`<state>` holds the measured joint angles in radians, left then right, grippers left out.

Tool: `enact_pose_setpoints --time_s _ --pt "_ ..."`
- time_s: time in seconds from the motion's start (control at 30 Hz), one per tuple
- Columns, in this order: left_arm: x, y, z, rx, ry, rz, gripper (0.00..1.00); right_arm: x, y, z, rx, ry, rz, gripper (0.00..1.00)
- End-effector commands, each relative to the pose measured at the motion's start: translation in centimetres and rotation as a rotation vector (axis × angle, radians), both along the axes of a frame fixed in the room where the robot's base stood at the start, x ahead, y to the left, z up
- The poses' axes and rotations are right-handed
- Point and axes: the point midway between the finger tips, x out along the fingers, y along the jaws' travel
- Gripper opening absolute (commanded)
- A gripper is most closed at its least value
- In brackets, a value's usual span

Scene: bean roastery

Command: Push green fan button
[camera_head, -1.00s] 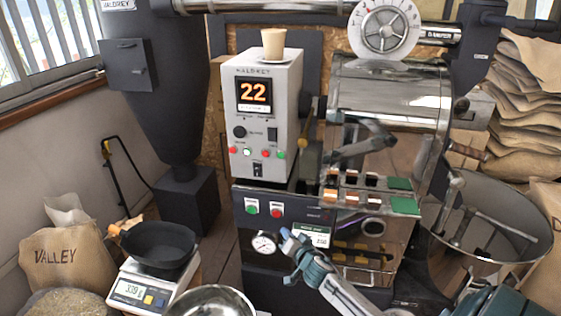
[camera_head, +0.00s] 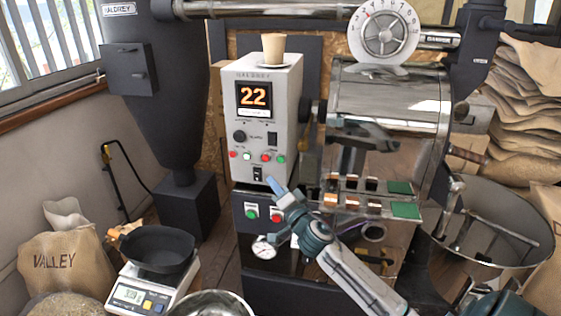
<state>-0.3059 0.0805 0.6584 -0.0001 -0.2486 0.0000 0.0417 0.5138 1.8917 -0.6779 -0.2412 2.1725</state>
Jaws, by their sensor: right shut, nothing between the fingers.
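A grey control box (camera_head: 291,95) with an orange "22" display stands in the middle. A row of small buttons runs along its lower front, with a green button (camera_head: 281,160) at the right end beside a red one (camera_head: 266,157). Another green button (camera_head: 251,211) is on the dark panel below, left of a red button (camera_head: 276,215). The labels are too small to read, so I cannot tell which green one is the fan button. My right gripper (camera_head: 273,185) is shut and empty, its tip below the upper button row and above the lower red button. My left gripper is out of view.
A paper cup (camera_head: 273,47) stands on top of the control box. A steel drum (camera_head: 390,95) and a ledge with green pads (camera_head: 405,210) are to the right. A scale (camera_head: 137,292) with a black pan (camera_head: 160,249) is at lower left.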

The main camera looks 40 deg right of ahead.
Motion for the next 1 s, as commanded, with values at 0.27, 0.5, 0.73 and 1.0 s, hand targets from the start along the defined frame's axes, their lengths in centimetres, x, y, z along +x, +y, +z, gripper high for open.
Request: enact_pose_setpoints --time_s 0.27,0.5,0.73,1.0 --pt "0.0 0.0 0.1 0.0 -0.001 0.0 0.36 1.3 -1.5 0.1 -0.004 0.0 -0.002 0.0" --pt "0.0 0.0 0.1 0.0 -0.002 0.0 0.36 3.6 -4.1 0.0 -0.004 0.001 -0.002 0.0" --pt "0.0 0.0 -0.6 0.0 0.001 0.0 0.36 5.3 -5.9 -0.2 -0.001 0.001 -0.001 0.0" --pt "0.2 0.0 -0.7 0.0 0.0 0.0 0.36 5.9 -6.6 0.0 -0.002 0.0 0.0 0.0"
